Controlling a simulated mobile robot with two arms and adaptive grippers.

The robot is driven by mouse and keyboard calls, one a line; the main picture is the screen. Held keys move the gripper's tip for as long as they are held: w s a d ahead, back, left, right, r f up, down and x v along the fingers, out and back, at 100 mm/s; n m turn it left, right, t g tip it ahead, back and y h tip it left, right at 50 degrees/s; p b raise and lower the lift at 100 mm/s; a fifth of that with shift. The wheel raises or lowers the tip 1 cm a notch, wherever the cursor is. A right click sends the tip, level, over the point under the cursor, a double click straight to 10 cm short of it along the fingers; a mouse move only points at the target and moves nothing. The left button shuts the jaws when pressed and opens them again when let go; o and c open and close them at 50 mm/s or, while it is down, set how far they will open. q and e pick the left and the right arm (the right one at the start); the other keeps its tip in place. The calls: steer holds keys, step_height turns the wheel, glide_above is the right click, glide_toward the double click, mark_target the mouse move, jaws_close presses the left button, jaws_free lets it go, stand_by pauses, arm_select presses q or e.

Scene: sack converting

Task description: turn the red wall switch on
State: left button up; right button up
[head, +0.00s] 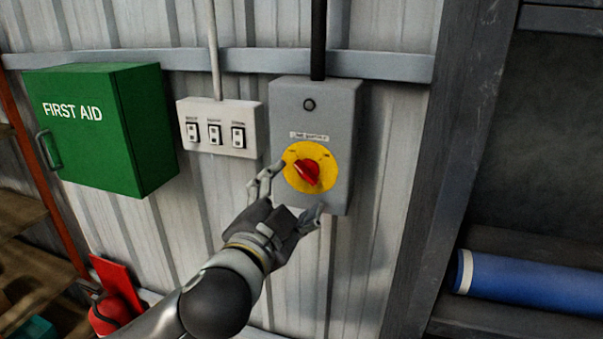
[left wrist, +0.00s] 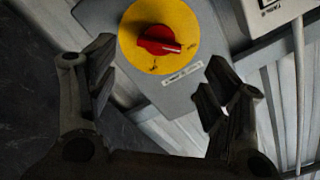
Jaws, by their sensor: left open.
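The red switch (head: 307,172) is a rotary knob on a round yellow plate (head: 325,158), on the front of a grey box (head: 341,108) fixed to the wall. The knob sits tilted in the head view. It also shows in the left wrist view (left wrist: 157,40), on the yellow plate with small markings too blurred to read. My left gripper (head: 289,196) is open and empty, just in front of the box. Its fingers (left wrist: 160,85) lie to either side of the knob's lower area in the wrist view, apart from the knob. My right gripper is not in view.
A white panel with several small switches (head: 222,112) is left of the grey box. A green first aid cabinet (head: 153,130) juts out farther left. A dark post (head: 440,170) and a shelf with a blue roll (head: 530,283) stand at right.

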mark_target(304, 175)
arm_select(q)
steer(key=p+x, duration=0.1)
steer(key=x, duration=0.4)
steer(key=shift+w+d, duration=0.1)
steer(key=shift+w, duration=0.1)
steer(key=shift+x, duration=0.9)
steer(key=shift+f, duration=0.1)
steer(key=shift+c, duration=0.3)
steer(key=c, duration=1.3)
